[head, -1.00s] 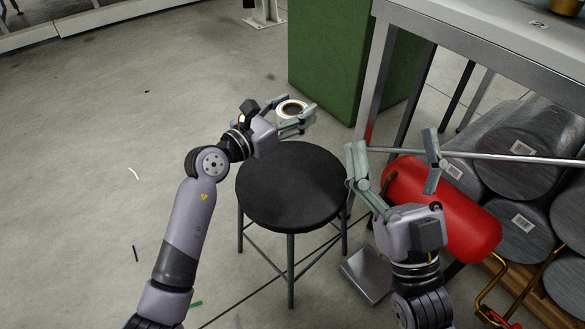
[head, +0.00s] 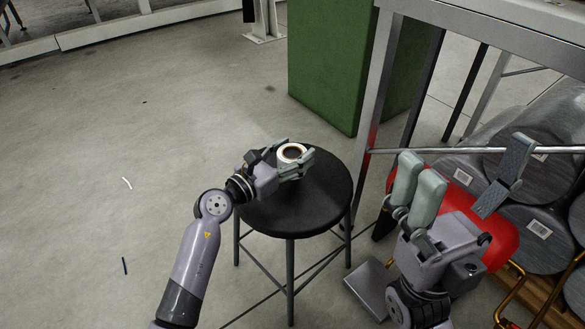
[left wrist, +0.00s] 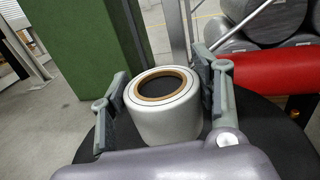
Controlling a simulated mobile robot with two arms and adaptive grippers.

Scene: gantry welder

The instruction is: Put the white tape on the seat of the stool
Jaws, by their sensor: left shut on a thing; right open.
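The white tape (head: 291,153) is a white roll with a brown core ring. My left gripper (head: 297,163) is shut on it, over the far part of the stool's round black seat (head: 300,205). In the left wrist view the tape (left wrist: 165,112) is upright between the two fingers of my left gripper (left wrist: 163,100), with the dark seat (left wrist: 262,130) below and around it. I cannot tell whether the tape's underside touches the seat. My right gripper (head: 463,185) is open and empty, to the right of the stool.
A green cabinet (head: 325,65) stands behind the stool. At the right are a metal-framed table (head: 480,30), a red cylinder (head: 500,235) and several grey wrapped rolls (head: 535,185). Open floor (head: 100,150) lies to the left, with small scraps on it.

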